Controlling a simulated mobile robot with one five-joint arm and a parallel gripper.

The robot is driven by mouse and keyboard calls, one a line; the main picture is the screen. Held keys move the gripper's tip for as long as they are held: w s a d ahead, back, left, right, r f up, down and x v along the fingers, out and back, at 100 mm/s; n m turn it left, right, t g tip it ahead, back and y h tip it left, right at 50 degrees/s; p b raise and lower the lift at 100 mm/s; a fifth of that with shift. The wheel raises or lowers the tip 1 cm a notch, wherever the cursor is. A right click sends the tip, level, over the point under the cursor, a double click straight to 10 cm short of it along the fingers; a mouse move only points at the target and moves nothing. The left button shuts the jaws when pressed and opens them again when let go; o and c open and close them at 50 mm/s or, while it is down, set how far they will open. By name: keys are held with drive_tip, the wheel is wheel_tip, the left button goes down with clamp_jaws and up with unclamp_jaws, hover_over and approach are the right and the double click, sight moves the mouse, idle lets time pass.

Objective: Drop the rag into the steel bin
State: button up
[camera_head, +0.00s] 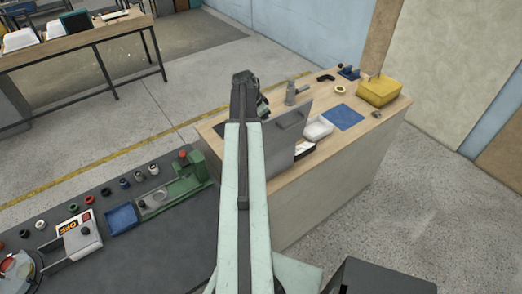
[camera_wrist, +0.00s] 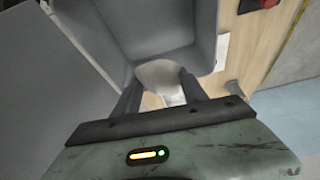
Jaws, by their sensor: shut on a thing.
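In the wrist view my gripper (camera_wrist: 159,82) is closed on a pale, whitish piece of cloth, the rag (camera_wrist: 160,74), which shows between the two dark fingers. Just beyond the fingers is a grey, open-looking container (camera_wrist: 165,28), apparently the steel bin. I cannot tell whether the rag is over its opening or touching its wall. In the head view my gripper (camera_head: 250,92) is at the far end of my arm, above the left part of the wooden bench. The grey bin (camera_head: 290,128) stands just right of my arm, partly hidden by it. The rag cannot be made out there.
The wooden bench (camera_head: 330,160) also holds a white tray (camera_head: 318,128), a blue mat (camera_head: 344,117), a yellow box (camera_head: 379,91), a grey canister (camera_head: 290,94) and a tape ring (camera_head: 340,89). A dark bench (camera_head: 165,230) with a green machine (camera_head: 184,178) is at left.

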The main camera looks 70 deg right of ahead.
wheel_tip(320, 180, down, 5)
drive_tip(key=b, duration=0.4)
drive_tip(key=shift+f, duration=0.1)
drive_tip(key=o, duration=1.6)
drive_tip(key=p+v, duration=0.7)
drive_tip(key=v, duration=0.1)
drive_tip(key=shift+f, duration=0.1)
drive_tip(key=shift+d, duration=0.1)
